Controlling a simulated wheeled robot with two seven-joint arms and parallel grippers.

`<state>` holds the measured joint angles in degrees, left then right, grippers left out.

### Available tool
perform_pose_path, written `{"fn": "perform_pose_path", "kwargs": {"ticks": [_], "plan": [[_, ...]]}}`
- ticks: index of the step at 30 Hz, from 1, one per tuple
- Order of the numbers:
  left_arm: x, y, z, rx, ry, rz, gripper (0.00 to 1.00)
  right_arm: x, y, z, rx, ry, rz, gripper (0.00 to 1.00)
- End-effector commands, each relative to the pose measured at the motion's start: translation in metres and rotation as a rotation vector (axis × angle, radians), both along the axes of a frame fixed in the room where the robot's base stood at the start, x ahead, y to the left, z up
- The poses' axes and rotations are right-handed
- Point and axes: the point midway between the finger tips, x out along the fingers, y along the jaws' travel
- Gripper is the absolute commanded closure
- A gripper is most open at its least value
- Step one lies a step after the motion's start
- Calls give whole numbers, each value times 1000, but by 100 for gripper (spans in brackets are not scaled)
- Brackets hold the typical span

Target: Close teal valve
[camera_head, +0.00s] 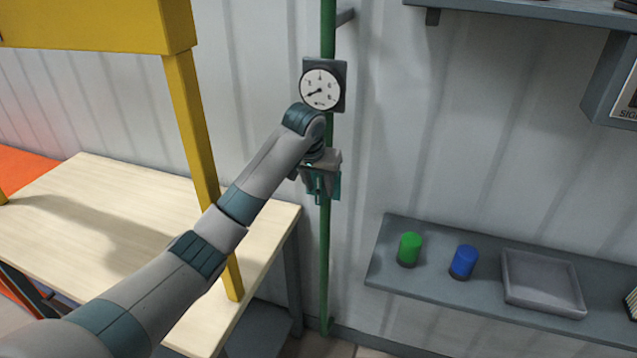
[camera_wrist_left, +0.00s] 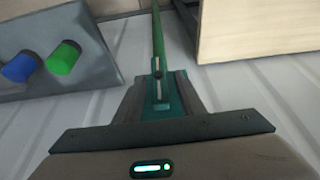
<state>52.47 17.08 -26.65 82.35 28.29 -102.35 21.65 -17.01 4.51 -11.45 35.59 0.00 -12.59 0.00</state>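The teal valve (camera_wrist_left: 162,100) sits on the green vertical pipe (camera_head: 325,260) below a round gauge (camera_head: 320,88). In the head view my left gripper (camera_head: 321,186) is at the pipe and hides most of the valve. In the left wrist view the gripper's grey fingers (camera_wrist_left: 160,95) stand on either side of teal parts, with a small dark and pale lever-like piece between them. I cannot tell whether the fingers press on the valve or only surround it. My right gripper is in neither view.
A yellow frame (camera_head: 190,130) and a wooden table (camera_head: 100,215) stand left of the pipe. A grey shelf at right (camera_head: 390,260) holds a green cylinder (camera_head: 410,249), a blue cylinder (camera_head: 463,262) and a grey tray (camera_head: 545,309). The white wall is close behind.

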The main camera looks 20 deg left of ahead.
Motion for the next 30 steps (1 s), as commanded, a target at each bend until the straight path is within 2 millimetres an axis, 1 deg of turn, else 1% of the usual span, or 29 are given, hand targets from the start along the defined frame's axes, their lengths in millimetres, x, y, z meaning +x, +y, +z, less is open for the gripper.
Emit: {"fn": "perform_pose_path", "kwargs": {"ticks": [5, 6, 8, 9, 10, 11, 23, 30], "plan": [[0, 0, 0, 0, 0, 0, 64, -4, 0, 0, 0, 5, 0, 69], [0, 0, 0, 0, 0, 0, 66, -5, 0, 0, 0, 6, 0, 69], [0, 0, 0, 0, 0, 0, 81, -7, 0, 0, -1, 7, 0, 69], [0, 0, 0, 0, 0, 0, 90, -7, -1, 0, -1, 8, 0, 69], [0, 0, 0, 0, 0, 0, 98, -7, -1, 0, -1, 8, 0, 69], [0, 0, 0, 0, 0, 0, 100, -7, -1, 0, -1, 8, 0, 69], [0, -1, 0, 36, -2, 0, 100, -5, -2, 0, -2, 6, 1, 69], [0, -3, 0, 145, -5, -2, 100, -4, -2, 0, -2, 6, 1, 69]]}}
